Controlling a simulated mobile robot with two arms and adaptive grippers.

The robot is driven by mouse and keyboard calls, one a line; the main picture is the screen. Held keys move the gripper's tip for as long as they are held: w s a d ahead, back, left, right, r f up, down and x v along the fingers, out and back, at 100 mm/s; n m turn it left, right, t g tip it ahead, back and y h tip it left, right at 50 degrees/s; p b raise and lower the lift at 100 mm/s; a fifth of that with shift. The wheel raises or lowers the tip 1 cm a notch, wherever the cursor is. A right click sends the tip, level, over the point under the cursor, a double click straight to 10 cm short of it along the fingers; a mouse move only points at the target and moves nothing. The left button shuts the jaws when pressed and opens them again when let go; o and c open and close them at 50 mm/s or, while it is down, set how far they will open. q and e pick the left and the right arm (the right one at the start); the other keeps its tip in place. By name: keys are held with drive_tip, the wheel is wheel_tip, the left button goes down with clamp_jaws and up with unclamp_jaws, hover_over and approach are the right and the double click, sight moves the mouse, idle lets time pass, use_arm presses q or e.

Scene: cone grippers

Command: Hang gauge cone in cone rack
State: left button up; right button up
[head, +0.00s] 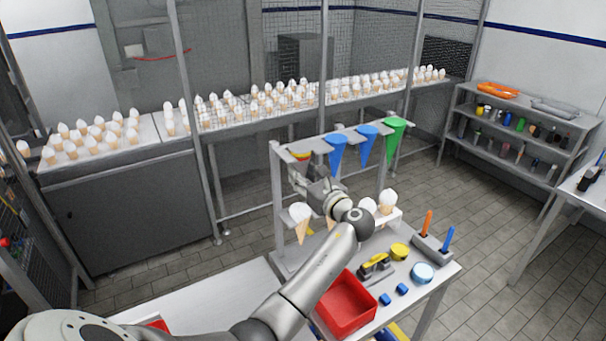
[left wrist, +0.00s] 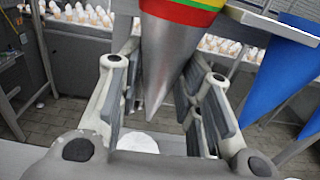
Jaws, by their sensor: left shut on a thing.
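The gauge cone (left wrist: 165,65) is grey metal with red, yellow and green bands near its wide top. It hangs point down between the fingers of my left gripper (head: 303,175), which is shut on it. In the head view the coloured top of the gauge cone (head: 300,155) shows at the left end of the upper bar of the cone rack (head: 277,205). The bar also shows in the left wrist view (left wrist: 272,27), right of the cone. I cannot tell whether the bar bears the cone. My right gripper is not in view.
Two blue cones (head: 337,150) (head: 367,143) and a green cone (head: 394,137) hang along the upper bar. Ice cream cones (head: 300,220) stand in the lower bar. A red bin (head: 346,302), tools and small blocks lie on the table in front.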

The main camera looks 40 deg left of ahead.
use_arm(q)
drive_tip(key=o, duration=1)
drive_tip(key=shift+o, duration=0.3)
drive_tip(key=shift+o, duration=1.4)
drive_tip(key=shift+p+v, duration=0.8)
drive_tip(key=shift+v, duration=3.75)
drive_tip(key=shift+f, duration=0.1)
